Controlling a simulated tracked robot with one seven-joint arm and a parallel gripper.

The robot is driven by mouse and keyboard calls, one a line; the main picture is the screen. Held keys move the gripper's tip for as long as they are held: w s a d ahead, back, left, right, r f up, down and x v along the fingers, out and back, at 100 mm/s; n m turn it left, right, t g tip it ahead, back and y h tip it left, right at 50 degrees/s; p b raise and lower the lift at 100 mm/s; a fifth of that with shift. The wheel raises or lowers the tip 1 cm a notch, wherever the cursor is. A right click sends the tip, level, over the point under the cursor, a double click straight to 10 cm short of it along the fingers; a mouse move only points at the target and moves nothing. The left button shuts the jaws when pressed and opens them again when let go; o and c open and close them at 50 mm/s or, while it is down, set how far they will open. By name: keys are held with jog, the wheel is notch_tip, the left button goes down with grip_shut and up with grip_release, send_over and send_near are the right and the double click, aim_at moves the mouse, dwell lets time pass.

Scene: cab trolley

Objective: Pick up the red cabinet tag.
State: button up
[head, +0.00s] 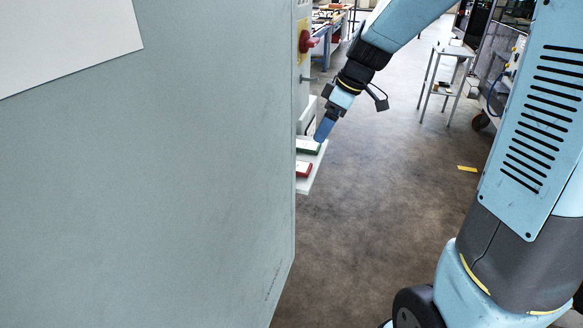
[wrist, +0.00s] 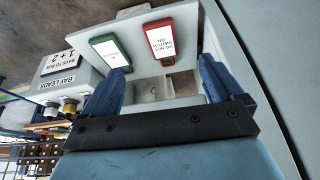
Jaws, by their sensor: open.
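The red cabinet tag (wrist: 160,40) has a white label reading "DO NOT SWITCH ON" and lies on a pale shelf (wrist: 178,88). In the head view the red tag (head: 303,170) lies on the small shelf (head: 318,168) at the cabinet's edge, partly hidden by the cabinet. A green tag (wrist: 109,49) with a white label lies left of it; it also shows in the head view (head: 308,147). My gripper (wrist: 165,66) is open and empty. In the wrist view the red tag's near end shows between its blue fingertips, with the tag beyond them. In the head view my gripper (head: 321,137) is by the green tag.
A large grey-green cabinet wall (head: 170,180) fills the left, with a red rotary switch (head: 306,42) near its edge. A box labelled "BAY LEADS" (wrist: 66,85) stands beside the shelf. A small trolley table (head: 452,52) stands farther back. The floor (head: 370,200) between is clear.

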jog(key=f, duration=0.1)
send_near(298, 166)
jog(key=f, duration=0.3)
jog(key=shift+w+a+n, duration=0.1)
jog(key=shift+w+n, duration=0.2)
jog(key=shift+a+x, duration=0.15)
jog(key=shift+x, duration=1.15)
jog(key=shift+a+x, duration=0.2)
jog(key=shift+x, duration=1.05)
jog(key=shift+r, duration=0.1)
jog(key=c, duration=1.1)
jog(key=shift+c, duration=0.2)
jog(key=shift+r, duration=0.1)
